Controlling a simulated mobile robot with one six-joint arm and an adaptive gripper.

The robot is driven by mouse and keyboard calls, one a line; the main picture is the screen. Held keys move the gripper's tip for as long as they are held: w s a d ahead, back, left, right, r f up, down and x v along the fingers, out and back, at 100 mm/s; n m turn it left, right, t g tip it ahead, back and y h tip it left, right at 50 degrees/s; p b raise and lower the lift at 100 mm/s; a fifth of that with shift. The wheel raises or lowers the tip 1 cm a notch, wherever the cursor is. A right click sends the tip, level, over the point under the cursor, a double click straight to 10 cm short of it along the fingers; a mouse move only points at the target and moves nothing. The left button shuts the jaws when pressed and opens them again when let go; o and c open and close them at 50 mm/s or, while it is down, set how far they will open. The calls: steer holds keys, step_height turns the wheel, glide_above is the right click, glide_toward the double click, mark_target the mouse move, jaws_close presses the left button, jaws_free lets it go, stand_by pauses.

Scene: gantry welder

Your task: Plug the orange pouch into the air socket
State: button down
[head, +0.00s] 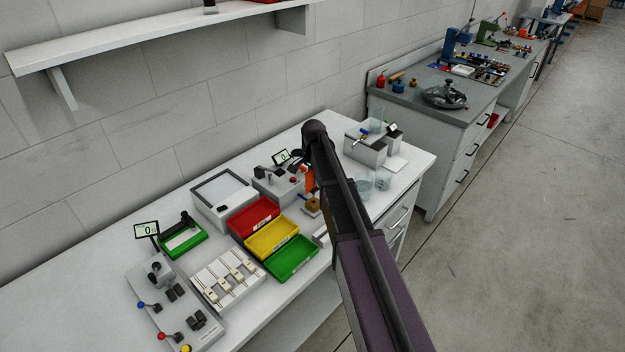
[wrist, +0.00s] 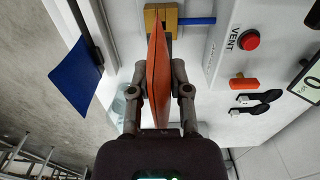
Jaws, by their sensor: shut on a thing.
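The orange pouch (wrist: 158,75) stands edge-on between the two fingers of my gripper (wrist: 160,98) in the wrist view. The gripper is shut on it. The brass block of the air socket (wrist: 152,18), with a blue tube (wrist: 198,21) running right, lies just beyond the pouch's far tip. The tip overlaps the block in the picture; I cannot tell whether it touches or is inserted. In the head view the orange pouch (head: 309,181) shows beside my arm, above the brass block (head: 312,204). My arm hides most of the gripper there.
A grey box with a red VENT button (wrist: 249,39) and an orange switch (wrist: 243,84) stands right of the socket. A flat blue piece (wrist: 76,77) is at left. Red (head: 252,216), yellow (head: 270,237) and green (head: 291,258) trays lie left of my arm on the bench.

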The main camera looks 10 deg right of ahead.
mark_target(313, 189)
steer(key=shift+f+b, duration=1.3)
steer(key=shift+f, duration=0.25)
steer(key=shift+f+b, duration=1.2)
steer(key=shift+b, duration=0.05)
stand_by(1.2)
stand_by(0.4)
steer(key=shift+c, duration=2.4)
jaws_free()
steer(key=shift+w, duration=0.1)
steer(key=shift+r, duration=0.15)
